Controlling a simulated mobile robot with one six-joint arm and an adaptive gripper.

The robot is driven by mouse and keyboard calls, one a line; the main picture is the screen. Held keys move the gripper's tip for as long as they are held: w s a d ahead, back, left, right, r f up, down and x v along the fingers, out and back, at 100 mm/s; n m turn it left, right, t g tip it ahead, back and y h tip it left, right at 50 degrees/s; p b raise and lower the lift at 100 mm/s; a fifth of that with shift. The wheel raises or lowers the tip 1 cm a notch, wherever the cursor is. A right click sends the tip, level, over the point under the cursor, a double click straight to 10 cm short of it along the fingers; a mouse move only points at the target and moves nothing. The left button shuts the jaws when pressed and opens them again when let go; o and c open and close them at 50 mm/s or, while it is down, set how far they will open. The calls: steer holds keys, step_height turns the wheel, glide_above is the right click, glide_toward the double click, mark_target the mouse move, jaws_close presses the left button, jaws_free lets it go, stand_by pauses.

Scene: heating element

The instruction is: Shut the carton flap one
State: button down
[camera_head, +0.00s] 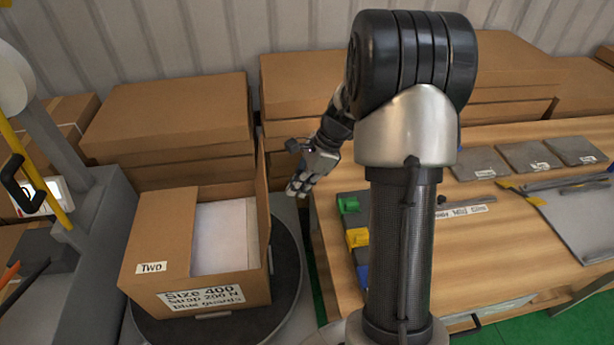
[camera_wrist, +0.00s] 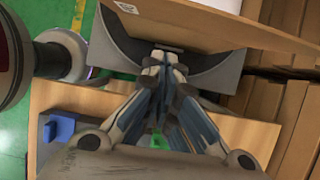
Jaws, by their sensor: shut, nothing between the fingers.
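An open brown carton (camera_head: 215,293) stands on a dark round turntable (camera_head: 288,262) in the head view. Its left flap, labelled "Two" (camera_head: 152,236), lies folded inward over the left part of the top. The right flap (camera_head: 263,205) stands upright; no label on it is readable from here. In the wrist view a brown panel (camera_wrist: 210,24), seemingly this flap, spans the top with a small unreadable white label. My gripper (camera_head: 296,190) is shut and empty, just right of the upright flap on its outer side. Its fingertips (camera_wrist: 165,58) point toward the panel; contact is unclear.
Closed cartons (camera_head: 168,115) are stacked behind, along the wall. A wooden table (camera_head: 510,235) with grey plates and green, yellow and blue pieces stands to the right. A grey machine with a yellow bar (camera_head: 40,175) stands at the left. White filling (camera_head: 222,235) shows inside the carton.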

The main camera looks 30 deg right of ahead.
steer(key=shift+w+a+r+b, duration=0.1)
steer(key=shift+w+a, duration=0.2)
steer(key=shift+a, duration=0.35)
steer(key=shift+w+a+b, duration=0.15)
steer(key=shift+w+a, duration=0.1)
steer(key=shift+a, duration=0.4)
steer(key=shift+w+a+r+b, duration=0.1)
steer(key=shift+w+a, duration=0.2)
steer(key=shift+a, duration=0.35)
